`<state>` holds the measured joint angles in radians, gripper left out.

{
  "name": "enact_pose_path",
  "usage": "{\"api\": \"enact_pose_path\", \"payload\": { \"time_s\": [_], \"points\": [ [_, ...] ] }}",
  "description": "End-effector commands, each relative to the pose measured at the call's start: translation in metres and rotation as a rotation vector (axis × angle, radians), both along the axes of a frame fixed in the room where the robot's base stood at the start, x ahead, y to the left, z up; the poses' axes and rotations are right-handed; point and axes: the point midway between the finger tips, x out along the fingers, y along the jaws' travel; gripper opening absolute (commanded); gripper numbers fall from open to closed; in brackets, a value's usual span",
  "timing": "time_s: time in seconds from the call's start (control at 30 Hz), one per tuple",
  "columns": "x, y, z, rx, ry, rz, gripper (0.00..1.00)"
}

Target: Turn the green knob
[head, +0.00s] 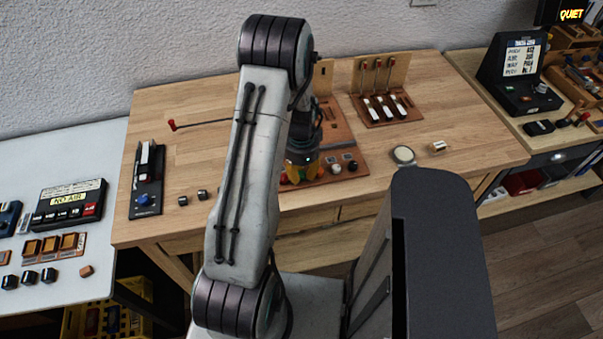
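A brown board (345,157) on the wooden workbench carries a row of small knobs along its front edge. My gripper (302,176) points down over the left part of this row, close to the knobs. A red knob (284,179) shows at its left. Greenish and amber colour shows at the gripper's tip, but I cannot tell a green knob from the fingers there. My arm hides part of the board. Whether the fingers are open, shut or touching a knob is too small to tell.
A black panel with a blue knob (144,199) lies at the bench's left. A red-tipped rod (172,125) sticks out left of my arm. A lever board (381,109) stands behind right. A round disc (403,155) lies near the front edge.

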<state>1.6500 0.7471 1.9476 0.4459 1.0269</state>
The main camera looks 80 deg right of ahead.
Motion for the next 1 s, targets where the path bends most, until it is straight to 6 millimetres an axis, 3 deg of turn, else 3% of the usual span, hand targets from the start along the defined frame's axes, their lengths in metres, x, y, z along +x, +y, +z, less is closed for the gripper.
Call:
{"api": "enact_pose_path", "payload": {
  "time_s": [0.3,0.63,0.77,1.0],
  "points": [
    [0.000,0.001,-0.001,0.002,0.000,-0.001,0.49],
    [0.000,0.000,0.005,-0.001,0.000,-0.001,0.49],
    [0.000,-0.001,0.018,-0.002,0.000,-0.001,0.49],
    [0.000,-0.001,0.059,-0.004,0.000,-0.001,0.49]
  ]
}}
